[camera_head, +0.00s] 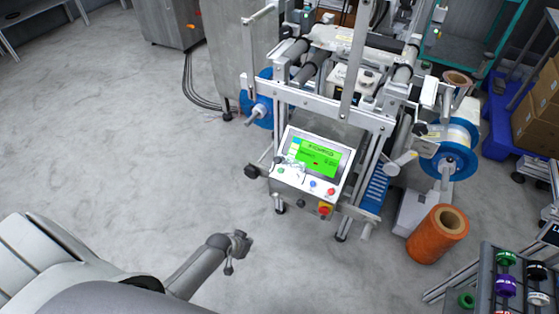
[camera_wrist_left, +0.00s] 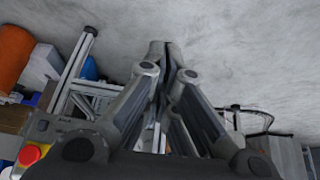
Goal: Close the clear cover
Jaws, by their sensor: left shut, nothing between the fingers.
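The machine (camera_head: 345,120) stands upright in the middle of the head view, with bare metal uprights and rollers. I cannot make out a clear cover on it with certainty. Its control panel (camera_head: 312,163) has a lit green screen and coloured buttons and faces me. My left gripper (camera_head: 238,243) is in front of the machine and to the lower left of the panel, over the floor, apart from both. In the left wrist view its fingers (camera_wrist_left: 165,60) meet at the tips with nothing between them. My right gripper is in neither view.
An orange roll (camera_head: 437,235) stands on the floor right of the machine. Blue reels (camera_head: 447,150) sit on its right side. A rack (camera_head: 510,275) with coloured spools is at lower right. Boxes (camera_head: 540,110) lie on a blue pallet. The floor (camera_head: 110,130) at left is clear.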

